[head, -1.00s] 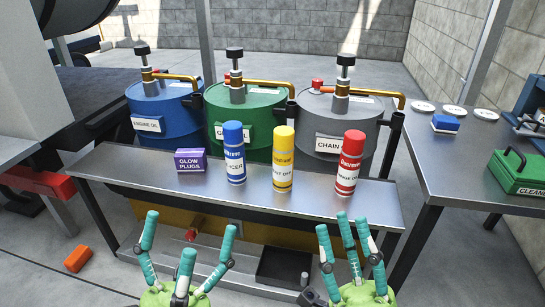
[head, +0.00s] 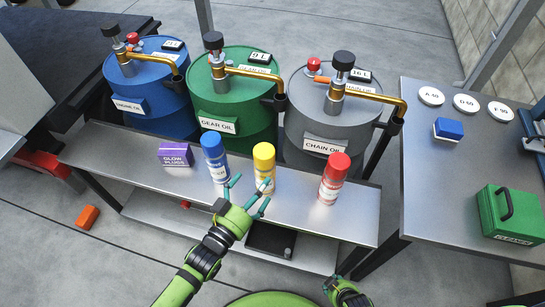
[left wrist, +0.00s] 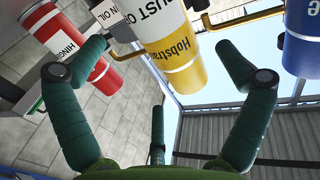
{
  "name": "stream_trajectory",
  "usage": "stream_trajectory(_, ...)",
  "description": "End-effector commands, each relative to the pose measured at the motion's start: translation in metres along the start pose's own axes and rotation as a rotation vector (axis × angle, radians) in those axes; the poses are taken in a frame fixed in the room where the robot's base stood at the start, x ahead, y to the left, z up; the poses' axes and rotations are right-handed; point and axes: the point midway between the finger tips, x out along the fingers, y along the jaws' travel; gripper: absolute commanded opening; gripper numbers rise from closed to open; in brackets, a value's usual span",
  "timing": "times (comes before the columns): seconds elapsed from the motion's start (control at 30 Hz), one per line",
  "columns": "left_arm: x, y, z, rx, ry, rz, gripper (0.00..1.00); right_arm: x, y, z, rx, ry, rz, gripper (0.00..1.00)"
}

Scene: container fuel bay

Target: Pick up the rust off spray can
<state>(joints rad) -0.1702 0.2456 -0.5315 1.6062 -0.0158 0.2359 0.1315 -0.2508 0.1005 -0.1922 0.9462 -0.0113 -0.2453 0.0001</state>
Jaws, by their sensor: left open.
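The rust off spray can is the yellow can (head: 264,168) standing upright on the metal bench, between a blue can and a red can. In the left wrist view the yellow can (left wrist: 172,48) shows part of its "RUST O" label and lies ahead between the fingers. My left gripper (head: 251,190) is open and empty, just in front of the yellow can, its fingers spread toward it. One finger overlaps the lower part of the can in the head view; I cannot tell whether it touches.
The blue can (head: 215,157) is close on the left and the red can (head: 333,179) on the right. A purple glow plugs box (head: 175,155) is further left. Blue, green and grey drums stand behind. A right-hand table (head: 440,190) holds a green case (head: 507,212).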

Motion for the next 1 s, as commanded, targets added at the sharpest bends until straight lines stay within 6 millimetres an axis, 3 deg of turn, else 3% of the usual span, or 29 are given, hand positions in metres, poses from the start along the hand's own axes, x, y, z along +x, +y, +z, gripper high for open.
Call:
stream_trajectory(0.43, 0.059, -0.001, 0.001, 0.001, 0.003, 0.000, 1.00, 0.002, -0.003, 0.002, 0.005, -0.028, -0.002, 0.40)
stream_trajectory(0.73, 0.065, -0.001, 0.000, 0.001, 0.001, 0.000, 1.00, 0.001, -0.003, 0.000, 0.006, -0.030, -0.002, 0.40)
stream_trajectory(0.77, 0.065, -0.001, 0.000, 0.000, 0.001, 0.000, 0.96, 0.001, -0.003, 0.000, 0.006, -0.030, -0.002, 0.40)
stream_trajectory(0.93, 0.065, -0.001, 0.000, 0.001, 0.002, 0.000, 0.28, 0.001, -0.003, 0.000, 0.007, -0.029, -0.002, 0.40)
stream_trajectory(1.0, 0.065, -0.001, 0.000, 0.001, 0.002, 0.000, 0.22, 0.001, -0.003, 0.000, 0.006, -0.029, -0.002, 0.40)
